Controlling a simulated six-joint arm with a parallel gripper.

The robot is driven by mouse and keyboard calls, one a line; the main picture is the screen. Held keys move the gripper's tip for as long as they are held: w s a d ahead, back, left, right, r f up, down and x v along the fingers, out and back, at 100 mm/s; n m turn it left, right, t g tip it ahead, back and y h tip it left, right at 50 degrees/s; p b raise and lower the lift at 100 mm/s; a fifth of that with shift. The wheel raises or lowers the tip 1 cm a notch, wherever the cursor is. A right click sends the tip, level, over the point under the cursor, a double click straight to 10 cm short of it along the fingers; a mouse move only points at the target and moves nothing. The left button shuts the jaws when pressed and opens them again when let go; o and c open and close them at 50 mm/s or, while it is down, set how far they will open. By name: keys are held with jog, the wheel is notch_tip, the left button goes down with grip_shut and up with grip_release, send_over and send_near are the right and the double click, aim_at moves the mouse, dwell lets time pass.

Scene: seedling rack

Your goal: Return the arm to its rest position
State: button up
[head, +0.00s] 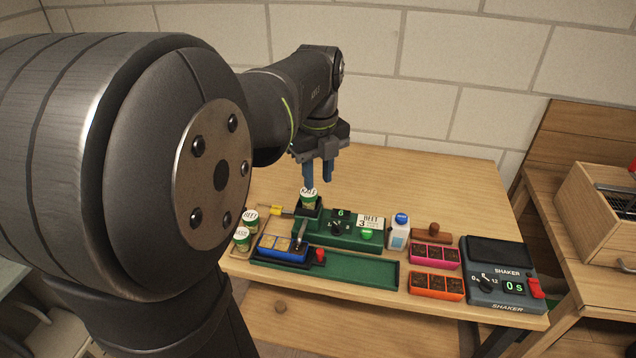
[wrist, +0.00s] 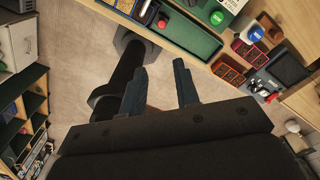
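My gripper (head: 318,172) hangs above the back of the wooden workbench in the head view, with its two blue fingers pointing down. In the wrist view my gripper (wrist: 160,85) shows its fingers apart with nothing between them. The fingertips are above the jar labelled KALE (head: 308,199), apart from it. The jar stands at the left end of a green machine (head: 350,243) with dials.
Jars labelled BEET (head: 250,219) and another stand at the bench's left. A blue tray (head: 268,252), green tray (head: 345,275), white bottle (head: 398,236), pink tray (head: 424,263), orange tray (head: 419,289) and shaker (head: 478,290) crowd the front. The bench's back is clear.

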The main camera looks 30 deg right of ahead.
jog(key=shift+r, duration=1.55)
jog(key=shift+c, duration=0.2)
